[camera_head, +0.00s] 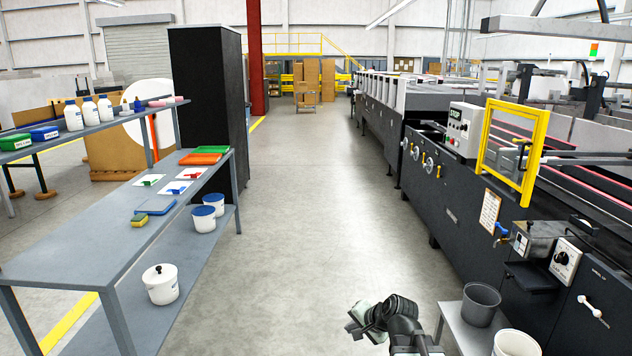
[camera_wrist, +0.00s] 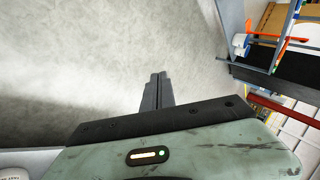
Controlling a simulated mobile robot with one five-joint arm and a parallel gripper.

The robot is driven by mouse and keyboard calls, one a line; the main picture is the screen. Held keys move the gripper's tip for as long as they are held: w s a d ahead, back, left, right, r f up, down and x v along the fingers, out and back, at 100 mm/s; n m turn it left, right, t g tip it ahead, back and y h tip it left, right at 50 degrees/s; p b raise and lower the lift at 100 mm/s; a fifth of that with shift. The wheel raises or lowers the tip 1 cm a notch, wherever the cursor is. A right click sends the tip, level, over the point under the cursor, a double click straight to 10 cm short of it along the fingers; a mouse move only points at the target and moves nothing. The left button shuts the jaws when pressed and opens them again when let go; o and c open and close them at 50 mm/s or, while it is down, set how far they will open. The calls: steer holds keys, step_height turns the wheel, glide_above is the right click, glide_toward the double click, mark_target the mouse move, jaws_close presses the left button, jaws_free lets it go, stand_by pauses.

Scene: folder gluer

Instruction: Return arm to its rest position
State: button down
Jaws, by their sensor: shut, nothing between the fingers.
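My gripper (camera_wrist: 158,78) shows in the wrist view with its two dark fingers together and nothing between them. Bare grey floor lies behind the fingers. In the head view my arm (camera_head: 385,318) is at the bottom centre, folded in a bent shape above the floor. The fingertips cannot be made out clearly in the head view. The arm is left of the small grey stand and apart from the workbench.
A grey workbench (camera_head: 85,232) with trays and tubs stands at left. The dark folder gluer (camera_head: 462,222) with a yellow guard frame (camera_head: 529,160) runs along the right. A grey bucket (camera_head: 481,304) stands near my arm. The aisle floor (camera_head: 300,200) between is clear.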

steer(key=s+d+f+n+g+h, duration=0.2)
steer(key=s+d+f+n+g, duration=0.15)
steer(key=s, duration=0.35)
steer(key=s+d+f+n+g+h, duration=0.2)
steer(key=s+d+n+g+h, duration=0.15)
steer(key=s, duration=0.35)
step_height(320, 180, up, 12)
steer(key=a+n+y+p, duration=0.1)
steer(key=p, duration=1.1)
steer(key=shift+r+p, duration=0.25)
steer(key=shift+p, duration=0.1)
steer(key=shift+s, duration=0.1)
